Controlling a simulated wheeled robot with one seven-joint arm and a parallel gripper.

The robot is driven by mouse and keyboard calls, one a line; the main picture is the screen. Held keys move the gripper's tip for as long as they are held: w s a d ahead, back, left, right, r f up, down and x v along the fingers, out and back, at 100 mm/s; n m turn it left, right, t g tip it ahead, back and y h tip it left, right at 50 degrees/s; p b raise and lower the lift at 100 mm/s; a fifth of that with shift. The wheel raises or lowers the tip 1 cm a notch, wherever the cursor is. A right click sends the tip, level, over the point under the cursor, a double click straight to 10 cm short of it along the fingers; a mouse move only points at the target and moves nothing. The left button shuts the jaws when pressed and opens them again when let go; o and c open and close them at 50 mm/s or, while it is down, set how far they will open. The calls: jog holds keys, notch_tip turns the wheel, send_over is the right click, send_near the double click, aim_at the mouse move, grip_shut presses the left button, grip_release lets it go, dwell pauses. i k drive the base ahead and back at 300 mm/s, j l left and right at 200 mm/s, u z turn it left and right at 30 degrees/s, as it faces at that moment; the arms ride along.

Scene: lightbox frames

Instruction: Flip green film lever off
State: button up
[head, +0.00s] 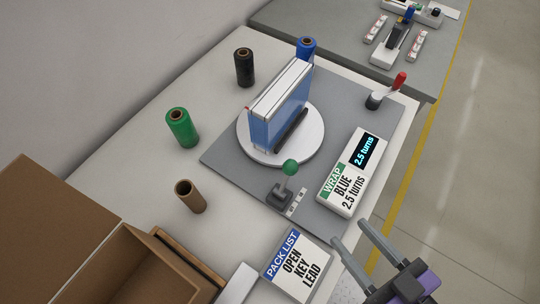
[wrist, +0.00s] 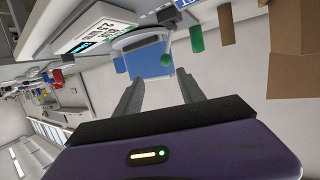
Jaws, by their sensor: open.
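The green film lever (head: 289,168) has a round green knob on a thin stalk. It rises from a dark grey base (head: 279,196) on the grey plate, in front of the round white turntable (head: 243,137). A small label plate lies beside its base. I cannot tell which label the lever points to. The green knob also shows in the wrist view (wrist: 167,60). My gripper (head: 350,233) is open and empty at the lower right, beyond the table edge and apart from the lever. Its two grey fingers show in the wrist view (wrist: 162,92).
A blue-wrapped box (head: 279,108) stands on the turntable. A wrap display (head: 349,172) reads "BLUE 2.5 turns", and a pack list sign (head: 297,266) reads "OPEN KEY LEAD". A red-handled crank (head: 385,92) stands behind. Film rolls and an open carton (head: 160,272) are left.

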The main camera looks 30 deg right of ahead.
aim_at(290, 166)
jog(key=k+l+z, duration=0.15)
jog(key=k+l, duration=0.2)
jog(key=k+l+z, duration=0.1)
jog(key=k+l, duration=0.25)
jog(key=l, duration=0.15)
